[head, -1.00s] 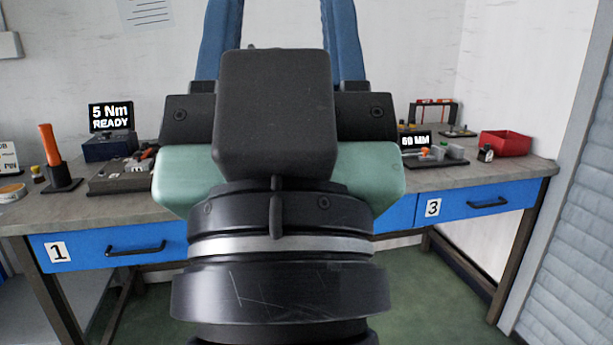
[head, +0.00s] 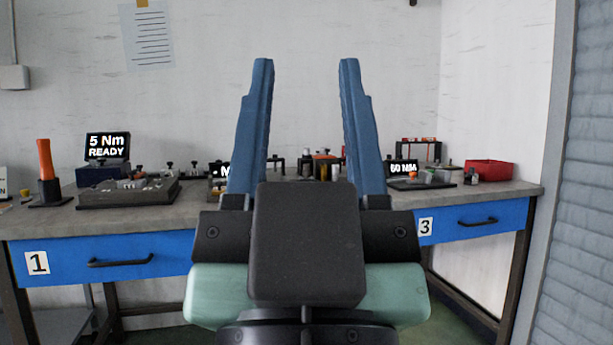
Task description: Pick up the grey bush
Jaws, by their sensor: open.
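My gripper (head: 306,62) is in the middle of the head view, its two blue fingers pointing up and wide apart. It is open, with nothing between the fingertips but the wall behind. It is in front of the workbench (head: 120,222), and its body hides the bench's middle front. I cannot make out the grey bush for certain. Several small parts stand at the back middle of the bench, seen between the fingers, too small to tell apart.
A grey fixture tray (head: 130,192) and an orange-handled tool (head: 45,160) are on the left. A display reading 5 Nm READY (head: 107,146) stands behind. A red bin (head: 489,170) is at the right, near a grey shutter (head: 580,200). Drawers 1 (head: 105,258) and 3 (head: 475,221) are shut.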

